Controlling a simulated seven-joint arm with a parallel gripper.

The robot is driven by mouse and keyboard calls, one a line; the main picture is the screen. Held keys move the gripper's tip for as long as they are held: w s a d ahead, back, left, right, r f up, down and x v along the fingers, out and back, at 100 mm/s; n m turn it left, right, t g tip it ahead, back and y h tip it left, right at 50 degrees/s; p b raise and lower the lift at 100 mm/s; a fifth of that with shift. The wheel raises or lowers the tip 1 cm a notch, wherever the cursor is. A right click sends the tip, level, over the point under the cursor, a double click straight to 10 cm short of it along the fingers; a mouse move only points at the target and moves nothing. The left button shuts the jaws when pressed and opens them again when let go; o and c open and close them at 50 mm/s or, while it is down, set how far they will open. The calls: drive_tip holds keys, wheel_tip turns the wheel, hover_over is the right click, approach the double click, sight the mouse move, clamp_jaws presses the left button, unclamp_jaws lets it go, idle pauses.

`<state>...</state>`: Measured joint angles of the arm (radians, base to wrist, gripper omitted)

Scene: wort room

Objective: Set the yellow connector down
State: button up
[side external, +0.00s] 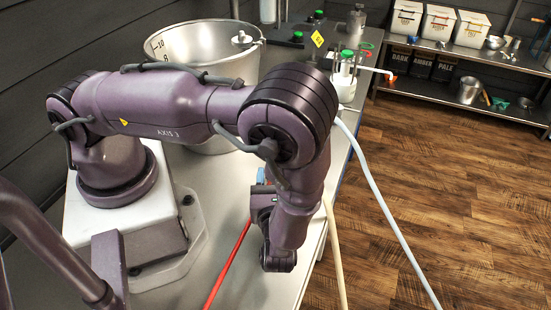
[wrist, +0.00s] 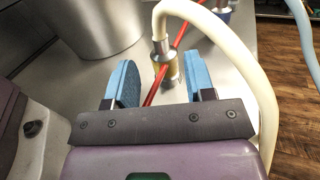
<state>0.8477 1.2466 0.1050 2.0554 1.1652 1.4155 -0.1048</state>
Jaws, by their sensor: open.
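The yellow connector (wrist: 170,66) is a short metal fitting with a yellow band, on the end of a cream hose (wrist: 258,82). In the wrist view it stands about upright on the steel bench, just ahead of and between my gripper's two blue fingers. My gripper (wrist: 160,76) is open, with a visible gap from each finger to the connector. In the side view my arm hides the connector and most of my gripper (side external: 261,177); the cream hose (side external: 334,255) shows to the right of the arm.
A red hose (wrist: 181,34) crosses the bench close by the connector. A large steel pot (side external: 203,52) stands behind. Another fitting (wrist: 222,9) is at the wrist view's top edge. A pale blue hose (side external: 388,223) hangs past the bench's right edge.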

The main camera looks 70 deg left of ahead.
drive_tip(key=shift+v, duration=1.5)
drive_tip(key=s+a+r+n+h, duration=0.1)
drive_tip(key=s+r+n+h, duration=0.1)
drive_tip(key=r+n+h, duration=0.3)
drive_tip(key=s+a+r+n+h, duration=0.2)
drive_tip(key=r+n+h, duration=0.4)
drive_tip(key=r+n, duration=0.4)
drive_tip(key=s+a+r+n+g+h, duration=0.1)
drive_tip(key=r+n+h, duration=0.4)
drive_tip(key=r, duration=0.9)
drive_tip(key=shift+s+a+n+h, duration=0.3)
drive_tip(key=shift+s+a+n, duration=0.3)
drive_tip(key=shift+n, duration=0.6)
